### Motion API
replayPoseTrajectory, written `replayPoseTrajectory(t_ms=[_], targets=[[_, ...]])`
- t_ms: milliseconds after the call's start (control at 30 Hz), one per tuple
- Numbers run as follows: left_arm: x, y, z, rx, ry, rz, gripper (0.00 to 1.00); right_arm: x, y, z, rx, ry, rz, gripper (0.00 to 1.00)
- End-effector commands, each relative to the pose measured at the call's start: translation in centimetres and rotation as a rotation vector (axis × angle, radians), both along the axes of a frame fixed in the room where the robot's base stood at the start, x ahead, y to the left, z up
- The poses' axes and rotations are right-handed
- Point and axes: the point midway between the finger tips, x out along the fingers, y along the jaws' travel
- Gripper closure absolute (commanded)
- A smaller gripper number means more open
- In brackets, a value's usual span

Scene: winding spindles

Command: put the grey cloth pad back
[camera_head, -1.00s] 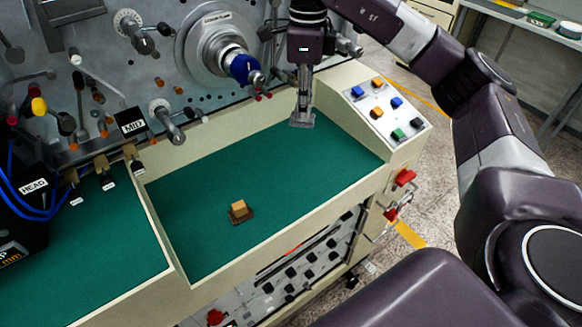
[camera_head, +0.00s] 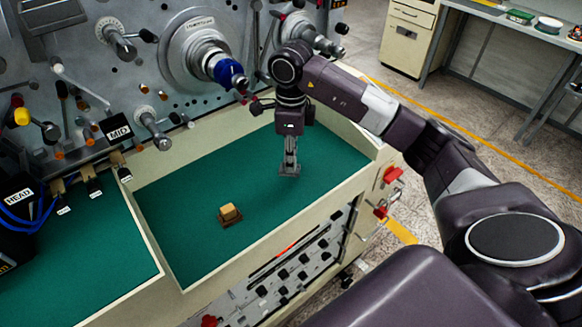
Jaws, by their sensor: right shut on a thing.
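My right gripper (camera_head: 290,163) points straight down over the right part of the green-lined tray (camera_head: 195,180). It is shut on a small grey piece, which I take to be the grey cloth pad (camera_head: 289,171). The pad is small and partly covered by the fingers. It appears close to the green floor, but I cannot tell whether it touches. A small tan block on a dark brown base (camera_head: 230,214) sits on the green floor, left of and nearer than the gripper. My left gripper is not in view.
The machine panel with a blue-tipped spindle (camera_head: 229,73) and several knobs and levers rises behind the tray. A cream divider (camera_head: 160,245) separates a second green area at left. Red switches (camera_head: 392,174) stick out at the right. The tray floor between block and gripper is clear.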

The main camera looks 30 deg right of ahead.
Motion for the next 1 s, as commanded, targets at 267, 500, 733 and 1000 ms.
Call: replayPoseTrajectory(t_ms=[267, 500, 733, 1000], targets=[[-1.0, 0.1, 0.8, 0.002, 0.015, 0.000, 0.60, -0.1, 0.0, -2.9, 0.001, 0.004, 0.000, 1.00], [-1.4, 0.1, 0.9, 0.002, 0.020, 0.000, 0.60, 0.0, 0.0, -4.1, 0.000, -0.001, 0.001, 1.00], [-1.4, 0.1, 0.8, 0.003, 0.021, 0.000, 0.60, 0.0, 0.0, -4.0, 0.001, -0.001, 0.001, 0.66], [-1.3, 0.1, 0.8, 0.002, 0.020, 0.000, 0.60, 0.0, 0.0, -4.0, 0.000, -0.001, 0.001, 0.66]])
